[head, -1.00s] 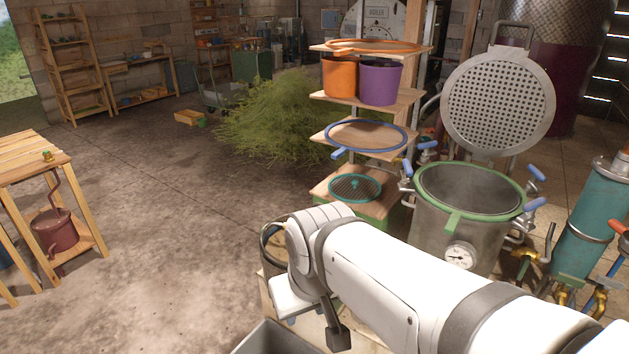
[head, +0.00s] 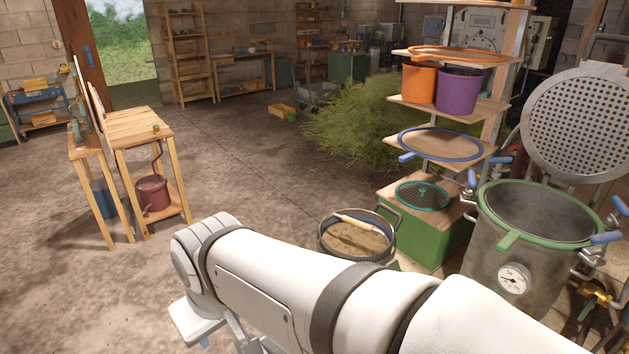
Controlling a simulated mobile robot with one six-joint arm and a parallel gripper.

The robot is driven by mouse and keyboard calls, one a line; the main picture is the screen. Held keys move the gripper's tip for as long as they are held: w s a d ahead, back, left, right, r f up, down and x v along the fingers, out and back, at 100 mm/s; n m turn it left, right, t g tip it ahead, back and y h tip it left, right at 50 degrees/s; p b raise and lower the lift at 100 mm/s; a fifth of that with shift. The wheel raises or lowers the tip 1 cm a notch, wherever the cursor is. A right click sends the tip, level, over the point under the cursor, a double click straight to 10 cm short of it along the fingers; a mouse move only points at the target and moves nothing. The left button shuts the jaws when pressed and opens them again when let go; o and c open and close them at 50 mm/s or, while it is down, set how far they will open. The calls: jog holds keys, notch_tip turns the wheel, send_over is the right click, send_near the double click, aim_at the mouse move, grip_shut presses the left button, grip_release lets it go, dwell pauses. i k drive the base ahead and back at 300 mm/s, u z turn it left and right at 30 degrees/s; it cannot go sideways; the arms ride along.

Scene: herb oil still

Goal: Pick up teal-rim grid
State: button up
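The teal-rim grid (head: 423,196) is a small round mesh with a teal rim. It lies flat on a wooden board on top of a green box, at the bottom of the shelf stand, right of the picture's middle. My white arm crosses the bottom of the head view, and its far end is at the lower left, well apart from the grid. The fingers of my gripper are hidden or out of frame, so its opening does not show.
A blue-rimmed ring (head: 440,144) lies on the shelf above the grid. An orange pot (head: 418,83) and a purple pot (head: 457,90) stand higher. A round tub (head: 326,243) and a green-rimmed steel vessel (head: 540,262) flank the box. Open floor lies left, before a wooden table (head: 140,122).

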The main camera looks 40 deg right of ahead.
aim_at(415, 195)
jog(key=u, duration=0.15)
jog(key=i, duration=4)
jog(key=z, duration=2.8)
jog(key=i, duration=1.6)
jog(key=u, duration=0.05)
